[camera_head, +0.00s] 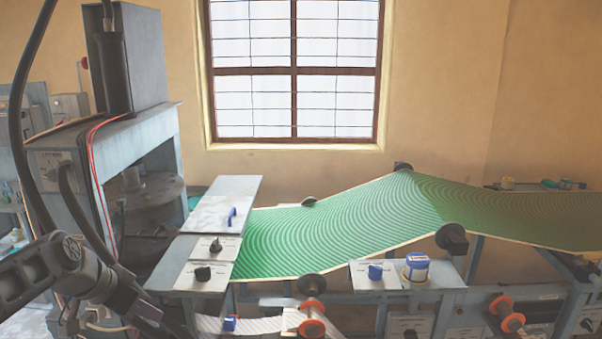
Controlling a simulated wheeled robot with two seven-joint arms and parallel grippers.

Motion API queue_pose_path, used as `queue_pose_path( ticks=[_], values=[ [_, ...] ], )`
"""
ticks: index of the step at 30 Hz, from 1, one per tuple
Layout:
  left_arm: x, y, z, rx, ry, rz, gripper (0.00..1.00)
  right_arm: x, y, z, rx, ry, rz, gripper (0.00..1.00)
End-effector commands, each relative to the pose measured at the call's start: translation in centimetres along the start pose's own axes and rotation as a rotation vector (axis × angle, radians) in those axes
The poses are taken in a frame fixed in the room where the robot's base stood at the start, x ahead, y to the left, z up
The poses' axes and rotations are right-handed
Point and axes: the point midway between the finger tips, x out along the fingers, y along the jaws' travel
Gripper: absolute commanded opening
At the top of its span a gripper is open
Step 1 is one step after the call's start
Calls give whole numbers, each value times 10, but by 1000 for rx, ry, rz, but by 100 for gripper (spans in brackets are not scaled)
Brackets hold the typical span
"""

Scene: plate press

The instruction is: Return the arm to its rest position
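My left arm (35,272) comes in from the left edge, low in the head view. Its dark links bend and slope down to the right, in front of the press. My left gripper (165,324) is at the lower left, near the bottom edge, below the press table's front corner. It is small and partly cut off, so I cannot tell whether its fingers are open or shut. I see nothing clearly held in it. My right gripper is not in view.
The grey plate press (148,60) with its round platen (155,190) stands close behind my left arm. Black and red cables hang there. A green patterned conveyor sheet (340,225) runs right, with knobs and orange rollers (312,308) along its front. A blue-lidded jar (416,267) stands on a ledge.

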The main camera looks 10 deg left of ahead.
Motion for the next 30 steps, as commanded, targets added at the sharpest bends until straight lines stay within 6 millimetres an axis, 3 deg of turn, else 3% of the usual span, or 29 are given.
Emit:
queue_pose_path(
  ticks=[5,8,12,15,19,24,27,30],
  values=[
    [111,42,4,-205,17,-33,34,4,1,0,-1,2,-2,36],
    [179,84,27,-324,11,-27,34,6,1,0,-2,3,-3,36],
    [253,155,83,-461,-31,10,34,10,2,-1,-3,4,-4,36],
    [288,210,134,-535,-88,49,34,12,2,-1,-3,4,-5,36],
    [310,282,208,-591,-197,111,34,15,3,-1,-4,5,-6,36],
    [307,358,293,-588,-376,200,34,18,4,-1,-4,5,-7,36],
    [301,386,324,-584,-455,238,34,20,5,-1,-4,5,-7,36],
    [300,399,342,-587,-500,255,34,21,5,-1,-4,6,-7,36]
  ],
)
